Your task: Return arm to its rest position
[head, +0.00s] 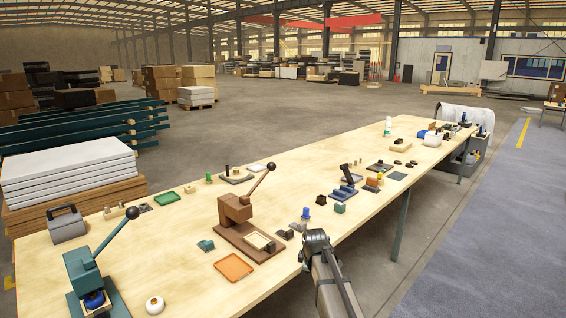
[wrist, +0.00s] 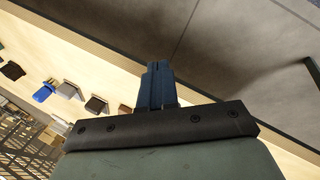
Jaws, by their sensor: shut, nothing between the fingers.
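My gripper (wrist: 158,68) is shut and empty in the wrist view, its two dark fingers side by side with nothing between them. In the head view my arm comes up from the bottom edge and bends at the near right edge of the long wooden table (head: 185,240). The fingers are hard to make out there. The wrist view shows the table's edge running diagonally behind the fingers, with the grey floor (wrist: 230,50) beyond it.
A brown lever press (head: 236,210), an orange tray (head: 233,267) and a teal lever press (head: 84,268) stand left of my arm. A small piece with a blue top (head: 306,213) and a teal block (head: 340,208) are close beyond it. The floor to the right is clear.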

